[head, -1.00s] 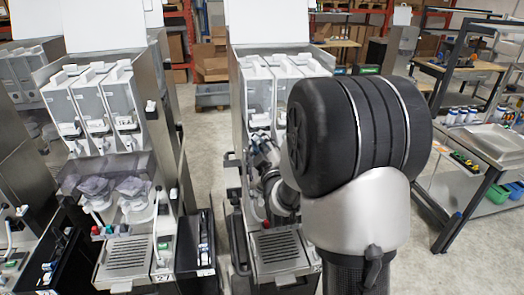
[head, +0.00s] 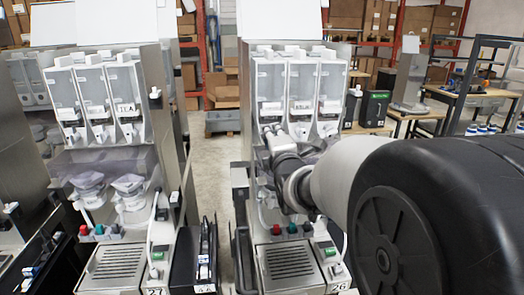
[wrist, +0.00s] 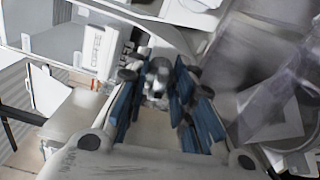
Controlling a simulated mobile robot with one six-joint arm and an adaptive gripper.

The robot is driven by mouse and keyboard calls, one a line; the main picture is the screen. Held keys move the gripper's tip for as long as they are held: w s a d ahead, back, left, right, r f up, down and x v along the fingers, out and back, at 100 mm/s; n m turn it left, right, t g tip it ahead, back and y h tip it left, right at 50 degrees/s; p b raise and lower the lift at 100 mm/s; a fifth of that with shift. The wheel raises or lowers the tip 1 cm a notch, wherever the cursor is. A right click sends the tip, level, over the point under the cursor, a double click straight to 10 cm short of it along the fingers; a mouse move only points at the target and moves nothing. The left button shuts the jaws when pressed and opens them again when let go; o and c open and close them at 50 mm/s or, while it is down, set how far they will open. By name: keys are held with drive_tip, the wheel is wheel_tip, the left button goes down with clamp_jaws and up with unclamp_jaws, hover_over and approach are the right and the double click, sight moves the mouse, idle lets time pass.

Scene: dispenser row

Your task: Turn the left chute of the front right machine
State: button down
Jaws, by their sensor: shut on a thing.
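The front right machine (head: 283,262) stands at the centre of the head view, with a row of three pale canisters. Its left canister (head: 269,85) also shows in the wrist view (wrist: 102,62), with a coffee label on it. My gripper (head: 274,138) reaches in under the left canister from the right. In the wrist view my blue-padded gripper fingers (wrist: 157,95) are shut on the pale left chute (wrist: 158,72) at their tips. In the head view my own arm and fingers hide this chute, so its direction cannot be read there.
A similar machine (head: 115,262) stands to the left, with clear plastic parts under its canisters. A narrow floor gap (head: 215,170) separates the two. Benches with goods (head: 470,92) stand behind at the right. My large arm joint covers the lower right.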

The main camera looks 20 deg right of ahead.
drive_tip(key=shift+n+b, duration=2.1)
drive_tip(key=shift+b, duration=0.05)
drive_tip(key=c, duration=1.7)
unclamp_jaws()
